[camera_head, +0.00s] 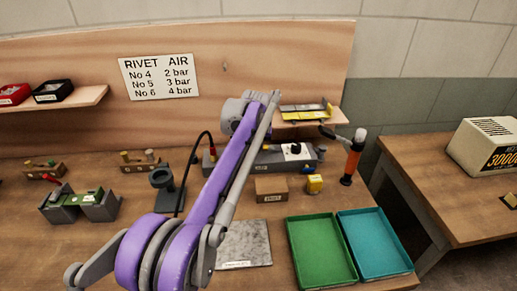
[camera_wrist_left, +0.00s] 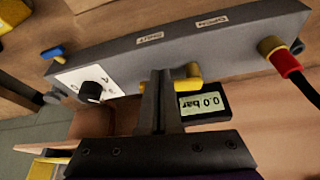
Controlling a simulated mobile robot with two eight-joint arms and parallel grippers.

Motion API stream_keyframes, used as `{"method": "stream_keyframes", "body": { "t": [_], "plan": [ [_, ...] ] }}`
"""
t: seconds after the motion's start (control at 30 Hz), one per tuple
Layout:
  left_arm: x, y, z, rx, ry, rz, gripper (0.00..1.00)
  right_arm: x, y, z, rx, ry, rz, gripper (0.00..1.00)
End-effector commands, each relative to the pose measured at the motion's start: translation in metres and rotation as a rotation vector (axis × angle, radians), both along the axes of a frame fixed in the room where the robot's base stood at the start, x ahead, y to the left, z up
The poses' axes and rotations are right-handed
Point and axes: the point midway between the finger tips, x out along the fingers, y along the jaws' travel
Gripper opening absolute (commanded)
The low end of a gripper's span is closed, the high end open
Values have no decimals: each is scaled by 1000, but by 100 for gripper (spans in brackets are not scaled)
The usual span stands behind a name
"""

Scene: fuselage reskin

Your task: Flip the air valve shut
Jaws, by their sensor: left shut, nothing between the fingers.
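The grey air unit (camera_head: 268,160) lies along the back of the bench and fills the upper part of the left wrist view (camera_wrist_left: 215,45). It carries a black knob (camera_wrist_left: 92,91) on a white dial plate, a small blue handle (camera_wrist_left: 55,52) at one end, and a yellow part (camera_wrist_left: 188,84) by a display (camera_wrist_left: 203,102) reading 0.0 bar. I cannot tell for sure which handle is the air valve. My left gripper (camera_wrist_left: 160,78) is shut and empty, its fingertips in front of the yellow part; contact is unclear. In the head view its fingers are hidden behind the wrist.
A red and yellow hose fitting (camera_wrist_left: 282,58) sits at the unit's other end. An orange-handled tool (camera_head: 352,160) stands right of the unit. A cardboard box (camera_head: 271,189), a green tray (camera_head: 320,250) and a teal tray (camera_head: 375,243) lie in front.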

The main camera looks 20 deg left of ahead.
Motion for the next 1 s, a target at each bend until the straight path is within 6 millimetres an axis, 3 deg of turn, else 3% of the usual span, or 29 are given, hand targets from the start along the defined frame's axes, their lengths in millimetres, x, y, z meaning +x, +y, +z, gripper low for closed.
{"method": "stream_keyframes", "body": {
  "t": [0.27,0.7,1.0],
  "plan": [
    [19,2,4,0,-3,103,0,5,0,28,0,-10,0,50],
    [20,4,1,3,-6,101,0,4,0,26,0,-9,0,50],
    [8,7,1,3,-4,102,0,3,0,23,0,-8,0,50]
  ]
}}
